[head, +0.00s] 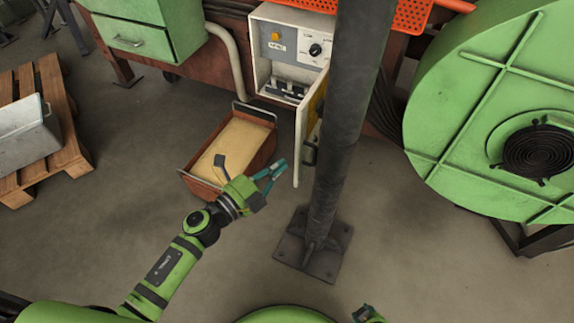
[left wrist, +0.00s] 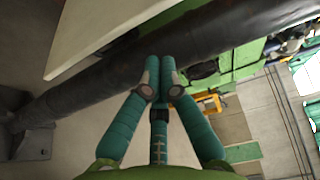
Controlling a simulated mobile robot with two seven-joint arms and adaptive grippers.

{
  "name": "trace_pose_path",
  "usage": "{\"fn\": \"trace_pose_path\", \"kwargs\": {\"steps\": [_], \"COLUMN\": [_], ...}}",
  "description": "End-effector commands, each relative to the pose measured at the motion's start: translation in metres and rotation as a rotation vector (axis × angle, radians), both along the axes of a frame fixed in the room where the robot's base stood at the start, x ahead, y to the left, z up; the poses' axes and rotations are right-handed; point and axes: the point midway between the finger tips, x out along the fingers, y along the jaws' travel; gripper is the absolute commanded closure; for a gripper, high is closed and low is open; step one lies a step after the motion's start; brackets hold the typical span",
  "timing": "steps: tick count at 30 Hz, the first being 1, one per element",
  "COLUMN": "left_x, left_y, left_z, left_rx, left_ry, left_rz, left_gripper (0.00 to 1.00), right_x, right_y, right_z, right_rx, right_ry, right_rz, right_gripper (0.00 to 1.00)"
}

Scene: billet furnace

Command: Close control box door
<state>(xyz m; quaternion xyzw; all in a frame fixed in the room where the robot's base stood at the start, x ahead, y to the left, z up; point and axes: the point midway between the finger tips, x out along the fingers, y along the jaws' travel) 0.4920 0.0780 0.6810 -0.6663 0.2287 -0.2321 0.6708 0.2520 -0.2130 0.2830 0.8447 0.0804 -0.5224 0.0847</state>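The control box (head: 290,47) is a pale grey cabinet on the rust-brown frame, with a yellow button, a black knob and exposed parts inside. Its door (head: 299,145) stands open, swung out toward me and seen nearly edge-on; the dark post hides part of it. My left gripper (head: 281,169) is just left of the door's lower end, with no clear contact visible. In the left wrist view its fingertips (left wrist: 160,68) are together with nothing between them. A pale panel (left wrist: 105,28), probably the door, lies beyond them. My right gripper (head: 367,314) barely shows at the bottom edge.
A dark post (head: 345,120) on a bolted base plate (head: 312,245) stands right beside the door. A rust-coloured bin (head: 272,148) sits behind my left gripper. A large green round housing (head: 470,90) stands at right. A pallet (head: 70,110) lies at left.

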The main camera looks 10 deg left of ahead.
Motion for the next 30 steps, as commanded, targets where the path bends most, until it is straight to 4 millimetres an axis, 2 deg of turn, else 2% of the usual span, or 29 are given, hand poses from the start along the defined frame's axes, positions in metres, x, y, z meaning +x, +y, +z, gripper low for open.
{"fn": "trace_pose_path", "kwargs": {"steps": [9,15,30], "left_x": [0.046,0.066,0.072], "left_y": [-0.035,-0.05,-0.055], "left_z": [0.001,0.0,0.0], "left_rx": [-0.006,-0.006,-0.005], "left_ry": [0.002,0.004,0.005], "left_rz": [0.004,0.004,0.003], "left_gripper": [1.0,1.0,1.0], "right_x": [-0.002,0.004,0.007], "right_y": [0.0,0.0,0.0], "right_z": [0.0,0.0,0.0], "right_rx": [-0.001,0.001,0.001], "right_ry": [0.004,-0.008,-0.014], "right_rz": [0.0,0.0,0.001], "right_gripper": [0.6,0.6,0.6]}}
